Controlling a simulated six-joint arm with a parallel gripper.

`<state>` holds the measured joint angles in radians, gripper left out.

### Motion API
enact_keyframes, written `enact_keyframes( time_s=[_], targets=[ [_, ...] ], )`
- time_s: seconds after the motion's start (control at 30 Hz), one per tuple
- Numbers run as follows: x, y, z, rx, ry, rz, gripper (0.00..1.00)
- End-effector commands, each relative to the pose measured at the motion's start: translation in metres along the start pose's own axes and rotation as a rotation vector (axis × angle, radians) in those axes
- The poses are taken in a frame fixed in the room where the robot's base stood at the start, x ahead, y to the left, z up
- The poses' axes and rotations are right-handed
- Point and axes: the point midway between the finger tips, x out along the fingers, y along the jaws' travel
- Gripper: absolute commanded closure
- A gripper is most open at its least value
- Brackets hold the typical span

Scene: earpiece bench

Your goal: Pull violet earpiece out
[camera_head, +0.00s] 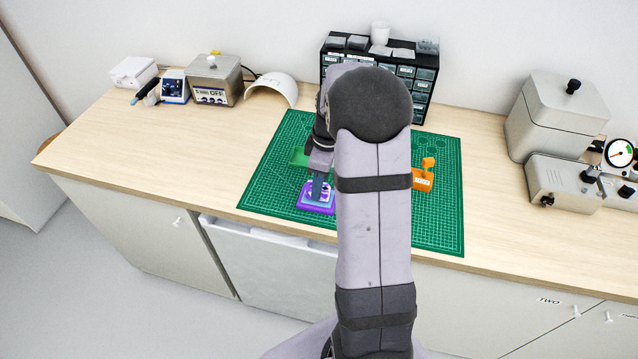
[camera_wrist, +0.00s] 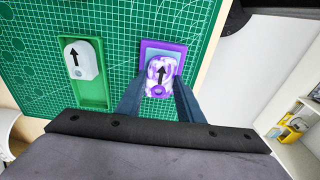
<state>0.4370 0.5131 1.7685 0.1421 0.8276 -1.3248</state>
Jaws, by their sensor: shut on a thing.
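The violet earpiece (camera_wrist: 160,75) is a purple-and-white swirled piece with a black arrow on it. It sits in or just over a purple tray (camera_wrist: 177,46) with a light blue inner area; I cannot tell whether it is lifted. The purple tray also shows in the head view (camera_head: 304,206) near the mat's front left. My gripper (camera_wrist: 158,88) is shut on the violet earpiece, one finger on each side. In the head view my gripper (camera_head: 320,190) points down over the purple tray and hides much of the earpiece.
A green tray (camera_wrist: 93,99) beside the purple one holds a white earpiece (camera_wrist: 80,60) with a black arrow. An orange stand (camera_head: 422,181) is on the right of the green cutting mat (camera_head: 440,225). A drawer cabinet (camera_head: 424,75) stands behind. The mat's front right is clear.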

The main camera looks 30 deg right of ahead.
Motion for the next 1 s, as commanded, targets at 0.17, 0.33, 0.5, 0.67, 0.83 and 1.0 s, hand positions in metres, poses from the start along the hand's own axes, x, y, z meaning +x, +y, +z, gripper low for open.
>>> enact_keyframes(
  time_s=[0.17, 0.33, 0.5, 0.67, 0.83, 1.0],
  targets=[
    [-0.005, 0.000, -0.001, 0.000, 0.000, 0.001, 0.97],
    [-0.009, 0.000, -0.001, 0.000, 0.000, 0.001, 0.97],
    [-0.013, 0.000, -0.002, 0.000, 0.000, 0.001, 0.97],
    [-0.016, 0.000, -0.002, 0.000, 0.000, 0.001, 0.97],
    [-0.020, 0.000, -0.002, 0.000, 0.000, 0.001, 0.97],
    [-0.024, 0.000, -0.003, 0.000, 0.000, 0.001, 0.97]
  ],
)
